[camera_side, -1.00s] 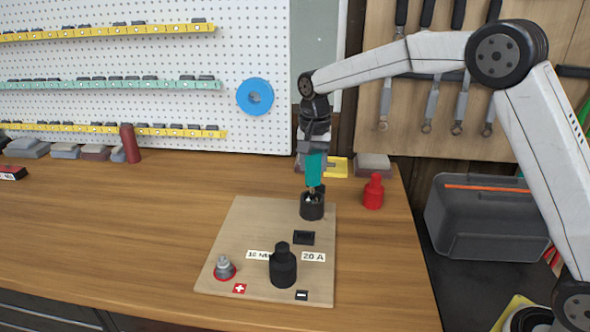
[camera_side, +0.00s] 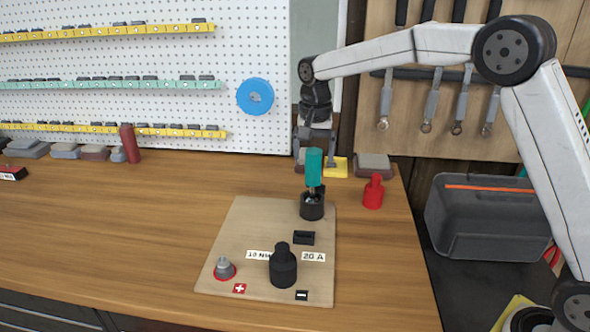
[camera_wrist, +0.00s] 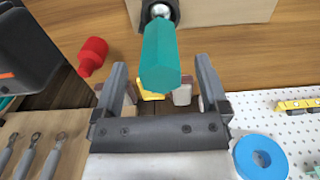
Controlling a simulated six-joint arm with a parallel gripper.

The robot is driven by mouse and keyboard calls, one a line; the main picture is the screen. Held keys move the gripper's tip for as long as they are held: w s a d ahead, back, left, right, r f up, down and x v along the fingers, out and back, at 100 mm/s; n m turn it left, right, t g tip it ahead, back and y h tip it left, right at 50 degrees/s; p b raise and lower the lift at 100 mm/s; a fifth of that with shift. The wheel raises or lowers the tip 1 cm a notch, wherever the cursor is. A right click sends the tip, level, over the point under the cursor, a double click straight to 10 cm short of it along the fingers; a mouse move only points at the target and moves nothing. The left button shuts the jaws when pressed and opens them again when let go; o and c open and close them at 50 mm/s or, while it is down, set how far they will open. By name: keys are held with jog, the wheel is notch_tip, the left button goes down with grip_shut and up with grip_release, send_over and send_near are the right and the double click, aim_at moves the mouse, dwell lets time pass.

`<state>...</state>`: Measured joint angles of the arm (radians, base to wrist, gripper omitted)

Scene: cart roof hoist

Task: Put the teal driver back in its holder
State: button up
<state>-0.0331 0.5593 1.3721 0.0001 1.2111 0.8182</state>
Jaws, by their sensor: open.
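The teal driver (camera_side: 314,167) stands upright with its shaft down in the black holder (camera_side: 312,208) at the back right of the wooden board. In the wrist view the teal driver (camera_wrist: 161,58) points toward me, with part of the holder (camera_wrist: 158,8) behind it. My gripper (camera_side: 313,137) is above and slightly behind the driver, apart from it. In the wrist view my gripper (camera_wrist: 162,78) is open, its two fingers on either side of and below the driver's handle end, holding nothing.
The wooden board (camera_side: 235,225) carries a black post (camera_side: 283,268), a grey terminal with a red ring (camera_side: 224,269) and a black block (camera_side: 304,238). A red cap (camera_side: 373,191) stands right of the holder. The table's left side is mostly clear.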

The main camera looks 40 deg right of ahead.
jog(key=shift+r, duration=2.45)
jog(key=shift+s, duration=0.1)
jog(key=shift+s+f, duration=0.1)
jog(key=shift+s, duration=0.2)
jog(key=s+f+n+t, duration=0.1)
jog(key=s+f+n, duration=0.2)
jog(key=s+f, duration=0.2)
jog(key=s+d+f+n, duration=0.1)
jog(key=s+f+n, duration=0.2)
jog(key=s, duration=0.7)
jog(key=s+f+n+t, duration=0.1)
jog(key=s+f+n, duration=0.2)
jog(key=s+f, duration=0.4)
jog(key=shift+s+d+f+t, duration=0.3)
jog(key=shift+s+d, duration=0.05)
jog(key=shift+s, duration=0.35)
